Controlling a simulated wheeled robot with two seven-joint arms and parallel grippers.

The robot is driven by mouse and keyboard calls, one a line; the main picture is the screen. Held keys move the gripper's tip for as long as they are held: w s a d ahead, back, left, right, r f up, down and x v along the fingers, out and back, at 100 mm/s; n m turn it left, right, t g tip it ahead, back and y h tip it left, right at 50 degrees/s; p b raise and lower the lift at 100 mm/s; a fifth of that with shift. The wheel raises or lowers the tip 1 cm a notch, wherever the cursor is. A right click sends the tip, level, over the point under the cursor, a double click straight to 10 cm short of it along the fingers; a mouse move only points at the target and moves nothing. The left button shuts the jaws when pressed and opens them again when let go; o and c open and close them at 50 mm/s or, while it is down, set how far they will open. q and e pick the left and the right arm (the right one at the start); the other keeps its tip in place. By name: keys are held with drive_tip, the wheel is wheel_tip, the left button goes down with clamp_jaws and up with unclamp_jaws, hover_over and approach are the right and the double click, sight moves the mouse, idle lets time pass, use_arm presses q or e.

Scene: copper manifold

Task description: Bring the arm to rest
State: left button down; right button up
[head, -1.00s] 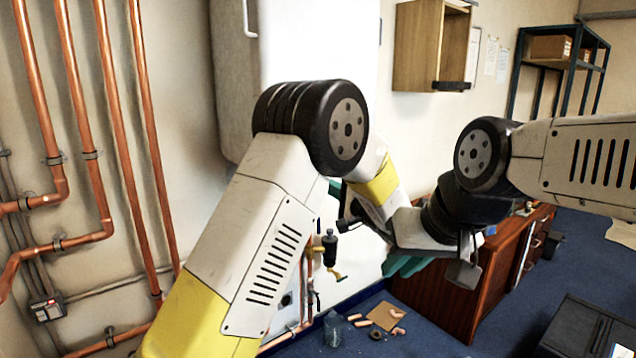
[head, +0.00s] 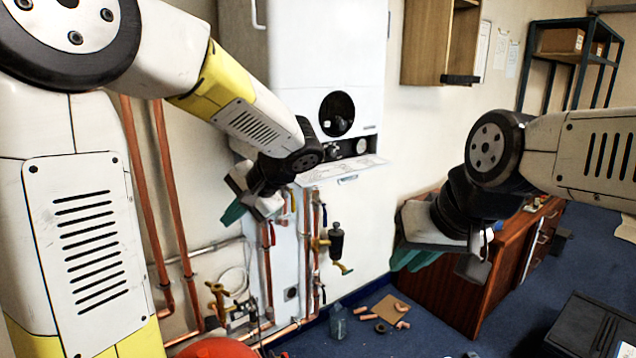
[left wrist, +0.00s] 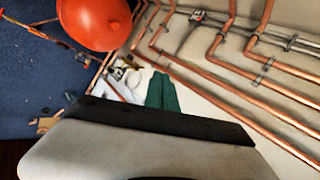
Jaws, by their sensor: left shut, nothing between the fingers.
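My left gripper (head: 233,213) hangs in front of the wall below and left of the white boiler, its green fingers pointing down and left. In the left wrist view its green fingers (left wrist: 161,92) are together and empty. The left arm comes in large from the left edge and crosses in front of the copper pipes. My right gripper (head: 412,256) is at the right, in front of the wooden desk. Its green fingers point down and left, and their gap is not clear.
The white boiler (head: 320,60) hangs behind my left arm, with copper manifold pipes (head: 306,250) and valves below. A red vessel (head: 215,348) is at the bottom; it also shows in the left wrist view (left wrist: 95,22). Loose fittings lie on the blue floor. A wooden desk (head: 440,290) stands right.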

use_arm(q)
drive_tip(key=s+d+n+t+h, duration=0.1)
drive_tip(key=s+d+n+h, duration=0.1)
drive_tip(key=s+h, duration=0.3)
drive_tip(key=s+d+r+n+t+h, duration=0.1)
drive_tip(key=s+h, duration=0.4)
drive_tip(key=s, duration=0.7)
drive_tip(key=shift+s+d+r+n, duration=0.25)
drive_tip(key=shift+d+n, duration=0.3)
drive_tip(key=shift+n, duration=0.25)
